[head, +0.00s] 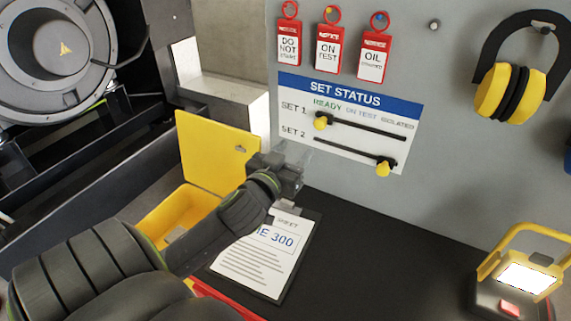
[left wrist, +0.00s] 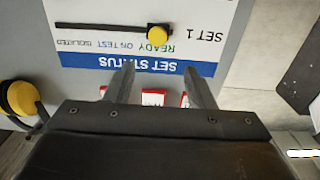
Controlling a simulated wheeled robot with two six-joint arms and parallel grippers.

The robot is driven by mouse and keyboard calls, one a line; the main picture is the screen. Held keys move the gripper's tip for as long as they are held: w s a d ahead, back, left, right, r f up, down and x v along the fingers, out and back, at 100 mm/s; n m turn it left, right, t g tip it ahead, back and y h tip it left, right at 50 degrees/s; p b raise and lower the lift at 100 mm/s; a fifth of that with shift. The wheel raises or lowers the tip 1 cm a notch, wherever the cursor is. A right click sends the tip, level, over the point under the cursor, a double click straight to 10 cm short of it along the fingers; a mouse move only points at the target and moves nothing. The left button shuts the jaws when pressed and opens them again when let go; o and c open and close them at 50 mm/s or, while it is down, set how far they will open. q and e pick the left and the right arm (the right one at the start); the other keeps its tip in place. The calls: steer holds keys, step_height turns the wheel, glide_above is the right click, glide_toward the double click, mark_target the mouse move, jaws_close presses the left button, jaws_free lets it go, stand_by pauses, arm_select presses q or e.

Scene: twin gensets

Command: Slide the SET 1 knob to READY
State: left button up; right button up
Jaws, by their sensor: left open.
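The SET STATUS board (head: 350,88) is on the grey panel. The yellow SET 1 knob (head: 321,122) is at the left end of its black slot, below the word READY. In the left wrist view, where the board is upside down, the same knob (left wrist: 157,36) is at the slot's right end, by READY. My left gripper (head: 294,160) is below and left of the knob in the head view. Its two fingers (left wrist: 158,78) are apart and empty, and the knob is clear beyond them. My right gripper is not in view.
The yellow SET 2 knob (head: 383,169) is at the right end of the lower slot. Red tags (head: 330,48) hang above the board, with ear defenders (head: 515,80) to the right. A clipboard (head: 262,258), an open yellow box (head: 180,215) and a lit lamp (head: 525,278) are below.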

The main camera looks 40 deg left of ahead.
arm_select(q)
steer(key=shift+v, duration=1.6)
